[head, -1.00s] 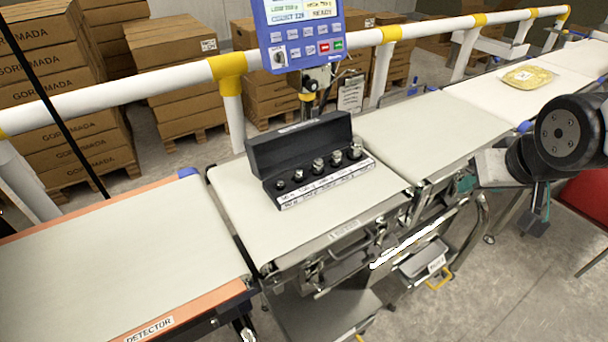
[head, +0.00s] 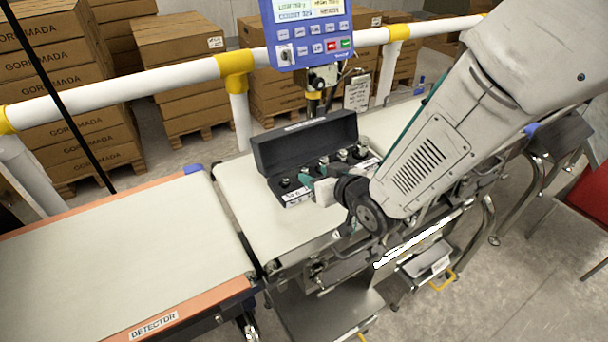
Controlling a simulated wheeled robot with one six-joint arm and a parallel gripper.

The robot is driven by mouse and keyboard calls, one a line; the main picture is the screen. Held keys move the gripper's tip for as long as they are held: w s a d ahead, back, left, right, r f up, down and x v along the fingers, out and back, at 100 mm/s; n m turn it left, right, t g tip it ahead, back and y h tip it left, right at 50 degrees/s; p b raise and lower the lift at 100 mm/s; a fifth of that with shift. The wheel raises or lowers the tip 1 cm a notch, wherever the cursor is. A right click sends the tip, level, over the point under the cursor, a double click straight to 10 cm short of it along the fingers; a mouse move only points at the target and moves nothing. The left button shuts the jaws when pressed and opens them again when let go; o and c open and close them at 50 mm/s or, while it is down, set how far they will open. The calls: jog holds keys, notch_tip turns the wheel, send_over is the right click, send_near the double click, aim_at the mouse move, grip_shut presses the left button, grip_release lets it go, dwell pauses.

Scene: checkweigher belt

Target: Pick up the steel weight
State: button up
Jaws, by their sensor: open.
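A black open case (head: 300,143) stands on the weighing belt, its lid raised at the back. Several steel weights sit in a row in it; a small one (head: 285,183) shows at the left end and others (head: 342,155) toward the right end. My gripper (head: 305,178) is at the front of the case, in among the weights, with its teal fingers apart. My gripper and wrist hide part of the row and most of the front label. I cannot tell whether the fingers touch a weight.
The weighing belt (head: 265,225) is bare left of the case. The detector belt (head: 120,250) at the left is empty. A blue control panel (head: 308,32) and a white and yellow rail (head: 150,85) stand behind. A red chair (head: 590,205) is at the right.

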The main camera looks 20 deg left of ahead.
aim_at(305, 170)
jog(key=x, duration=0.4)
jog(key=shift+w+a+f, duration=0.1)
jog(key=shift+w+a, duration=0.05)
jog(key=shift+a, duration=0.1)
jog(key=shift+c, duration=0.4)
grip_shut()
